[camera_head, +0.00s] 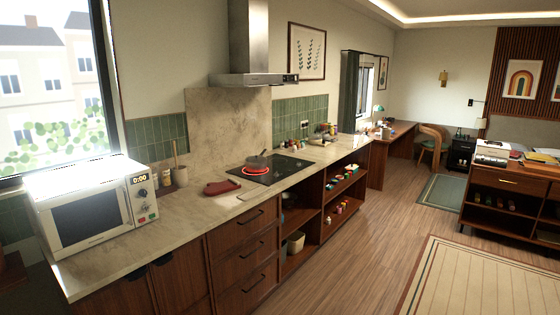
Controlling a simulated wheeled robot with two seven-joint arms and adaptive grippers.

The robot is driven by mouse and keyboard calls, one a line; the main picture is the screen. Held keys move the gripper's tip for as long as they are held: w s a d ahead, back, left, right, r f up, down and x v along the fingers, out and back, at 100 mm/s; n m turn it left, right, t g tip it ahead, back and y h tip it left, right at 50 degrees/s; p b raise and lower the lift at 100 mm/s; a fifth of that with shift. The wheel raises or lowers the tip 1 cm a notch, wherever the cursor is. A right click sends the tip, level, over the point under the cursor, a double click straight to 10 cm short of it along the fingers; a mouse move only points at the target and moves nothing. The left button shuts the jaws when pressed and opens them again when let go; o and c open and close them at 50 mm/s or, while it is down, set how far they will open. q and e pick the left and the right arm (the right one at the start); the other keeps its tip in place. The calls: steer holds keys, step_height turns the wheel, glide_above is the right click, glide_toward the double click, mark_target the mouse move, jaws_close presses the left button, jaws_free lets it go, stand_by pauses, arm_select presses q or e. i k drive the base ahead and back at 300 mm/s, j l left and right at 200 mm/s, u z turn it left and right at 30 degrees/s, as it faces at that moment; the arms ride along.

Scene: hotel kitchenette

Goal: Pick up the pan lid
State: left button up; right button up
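Neither of my grippers is in view.
A white microwave (93,205) stands at the counter's left end. A range hood (250,79) hangs above. Drawers and open shelves (308,222) are below. The wooden floor (358,225) in front is clear.

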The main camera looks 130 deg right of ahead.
mark_target(253, 159)
steer(key=z, duration=4.05)
steer(key=i+l+z, duration=0.3)
steer(key=i, duration=0.35)
steer(key=i+l+z, duration=0.3)
steer(key=i, duration=0.35)
steer(key=i+z, duration=0.3)
steer(key=i, duration=0.35)
steer(key=i+u, duration=0.25)
steer(key=i, duration=0.25)
steer(key=i+l+u, duration=0.25)
steer(key=i, duration=0.25)
steer(key=i+l+u, duration=0.25)
steer(key=i, duration=0.25)
